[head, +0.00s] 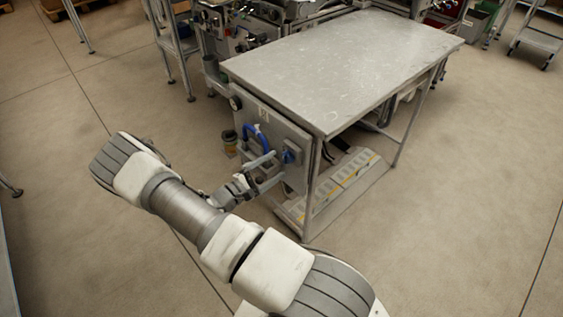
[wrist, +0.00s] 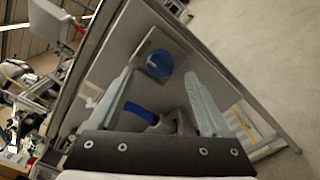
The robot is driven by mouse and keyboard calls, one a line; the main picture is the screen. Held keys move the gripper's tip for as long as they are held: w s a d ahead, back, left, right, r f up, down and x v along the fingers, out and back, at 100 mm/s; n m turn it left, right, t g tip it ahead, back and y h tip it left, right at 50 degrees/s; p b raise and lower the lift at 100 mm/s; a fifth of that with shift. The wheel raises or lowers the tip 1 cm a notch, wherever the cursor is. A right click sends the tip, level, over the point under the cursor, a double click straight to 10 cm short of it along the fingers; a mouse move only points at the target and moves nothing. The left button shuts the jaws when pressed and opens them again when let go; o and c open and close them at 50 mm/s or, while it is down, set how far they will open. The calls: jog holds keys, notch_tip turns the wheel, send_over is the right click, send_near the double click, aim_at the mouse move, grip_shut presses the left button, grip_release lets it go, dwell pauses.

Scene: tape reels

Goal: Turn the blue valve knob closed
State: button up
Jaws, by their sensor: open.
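The blue valve knob (head: 289,157) sits on a small grey square plate on the side panel of the metal table. In the wrist view the round blue knob (wrist: 159,65) shows just beyond my fingertips, between their lines. My gripper (head: 275,169) is open in front of the panel, its two fingers apart and pointing at the knob. The wrist view shows no contact between the fingers (wrist: 158,76) and the knob; the exact gap cannot be told.
A blue curved hose or handle (head: 256,136) is on the panel left of the knob; its blue part (wrist: 142,112) also shows between my fingers. A round gauge (head: 235,103) is at the panel's upper left. The table (head: 340,55) overhangs above. Floor to the right is clear.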

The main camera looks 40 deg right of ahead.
aim_at(287, 158)
jog(key=shift+w+d, duration=0.15)
jog(key=shift+d, duration=1.75)
grip_shut()
